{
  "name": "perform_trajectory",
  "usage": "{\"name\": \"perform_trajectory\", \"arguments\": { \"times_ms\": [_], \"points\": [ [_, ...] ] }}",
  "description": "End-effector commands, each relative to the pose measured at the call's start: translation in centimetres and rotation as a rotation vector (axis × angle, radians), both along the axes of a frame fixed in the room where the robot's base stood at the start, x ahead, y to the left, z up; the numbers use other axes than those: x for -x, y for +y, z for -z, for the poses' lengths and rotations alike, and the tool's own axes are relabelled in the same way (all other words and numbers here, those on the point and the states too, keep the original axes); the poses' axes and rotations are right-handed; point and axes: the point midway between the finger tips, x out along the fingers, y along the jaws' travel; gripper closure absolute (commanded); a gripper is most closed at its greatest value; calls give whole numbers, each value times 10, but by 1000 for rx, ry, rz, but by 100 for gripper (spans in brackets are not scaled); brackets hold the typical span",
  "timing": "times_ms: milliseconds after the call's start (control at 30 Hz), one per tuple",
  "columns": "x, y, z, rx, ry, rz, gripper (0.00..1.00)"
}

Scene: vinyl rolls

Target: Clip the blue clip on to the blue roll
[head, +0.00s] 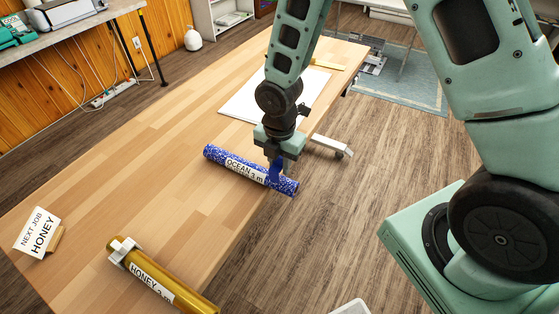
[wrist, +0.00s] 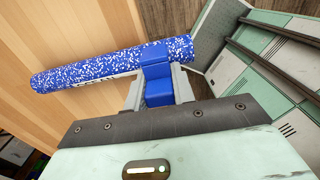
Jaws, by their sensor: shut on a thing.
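The blue roll (head: 222,158), speckled white and labelled OCEAN 3 m, lies at the table's right edge with its right end past the edge. It also spans the upper part of the wrist view (wrist: 90,72). My gripper (head: 277,160) is over the roll's right part, with its fingers shut on the blue clip (wrist: 155,72). In the wrist view the clip overlaps the roll near its right end. I cannot tell whether it is around the roll or only against it. In the head view the clip (head: 275,173) is partly hidden by the gripper.
A golden roll (head: 165,285) labelled HONEY, with a light clip (head: 125,252) on it, lies at the table's near edge. A NEXT JOB HONEY card (head: 38,232) stands to its left. A white sheet (head: 250,105) lies behind the blue roll. The table's middle (head: 150,165) is clear.

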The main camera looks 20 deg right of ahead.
Motion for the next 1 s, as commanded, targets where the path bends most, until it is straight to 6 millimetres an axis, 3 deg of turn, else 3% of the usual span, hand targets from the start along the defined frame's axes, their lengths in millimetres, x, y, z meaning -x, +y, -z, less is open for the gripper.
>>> {"name": "perform_trajectory", "arguments": {
  "times_ms": [1000],
  "points": [
    [0,0,8,0,0,0,97]
  ]
}}
